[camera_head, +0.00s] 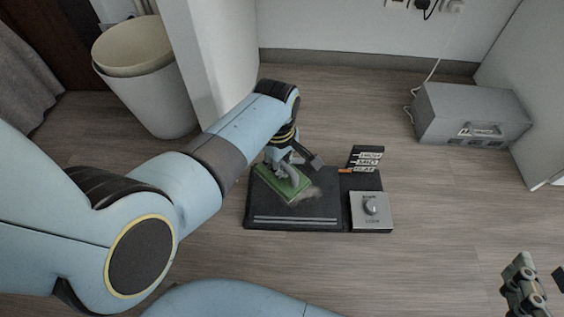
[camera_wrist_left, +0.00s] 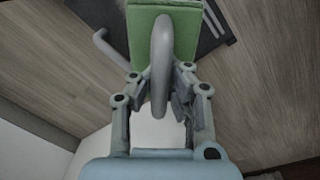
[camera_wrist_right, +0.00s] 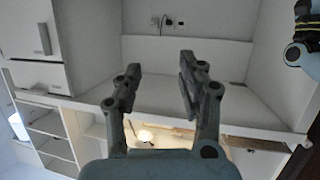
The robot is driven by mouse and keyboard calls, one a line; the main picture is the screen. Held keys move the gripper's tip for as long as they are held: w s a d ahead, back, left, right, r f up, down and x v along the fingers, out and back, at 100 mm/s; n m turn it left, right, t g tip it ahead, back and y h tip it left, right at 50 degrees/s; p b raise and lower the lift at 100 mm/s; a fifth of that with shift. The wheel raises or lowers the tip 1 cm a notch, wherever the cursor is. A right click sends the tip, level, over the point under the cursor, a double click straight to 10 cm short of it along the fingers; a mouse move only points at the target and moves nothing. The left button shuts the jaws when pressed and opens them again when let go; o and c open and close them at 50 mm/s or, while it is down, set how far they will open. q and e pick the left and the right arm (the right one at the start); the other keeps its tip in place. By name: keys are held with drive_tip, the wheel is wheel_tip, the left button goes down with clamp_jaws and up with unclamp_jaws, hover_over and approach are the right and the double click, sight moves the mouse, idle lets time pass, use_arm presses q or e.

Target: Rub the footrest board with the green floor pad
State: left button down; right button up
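The footrest board (camera_head: 295,220) is a dark flat panel on the floor with two pale strips near its front edge. A pale dusty smudge (camera_head: 308,193) shows on it. The green floor pad (camera_head: 282,184), with a grey loop handle, lies over the board's left part; it also shows in the left wrist view (camera_wrist_left: 146,20). My left gripper (camera_head: 285,163) is above the pad, its fingers closed on both sides of the handle (camera_wrist_left: 160,65). Whether the whole pad underside touches is hidden. My right gripper (camera_wrist_right: 160,75) is open and empty, away at the lower right of the head view (camera_head: 525,280).
A silver knob box (camera_head: 370,210) and a small labelled panel (camera_head: 367,160) adjoin the board's right side. A grey case (camera_head: 470,115) stands farther back right. A bin (camera_head: 150,90) and white panel (camera_head: 208,60) stand left. The floor right of the board is clear.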

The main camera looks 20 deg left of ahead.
use_arm(q)
drive_tip(key=shift+f+b, duration=0.6)
drive_tip(key=shift+f, duration=0.25)
drive_tip(key=shift+f+b, duration=0.5)
drive_tip(key=shift+f, duration=0.05)
use_arm(e)
drive_tip(key=w+a+r+n+t+y, duration=0.1)
drive_tip(key=w+r+t, duration=0.2)
drive_tip(key=r, duration=0.5)
drive_tip(key=w+r+n+t+y, duration=0.1)
drive_tip(key=w+r+t, duration=0.2)
drive_tip(key=r, duration=0.4)
drive_tip(key=shift+w+a+r+t+y, duration=0.2)
drive_tip(key=shift+a+r+t+y, duration=0.15)
drive_tip(key=shift+t, duration=0.55)
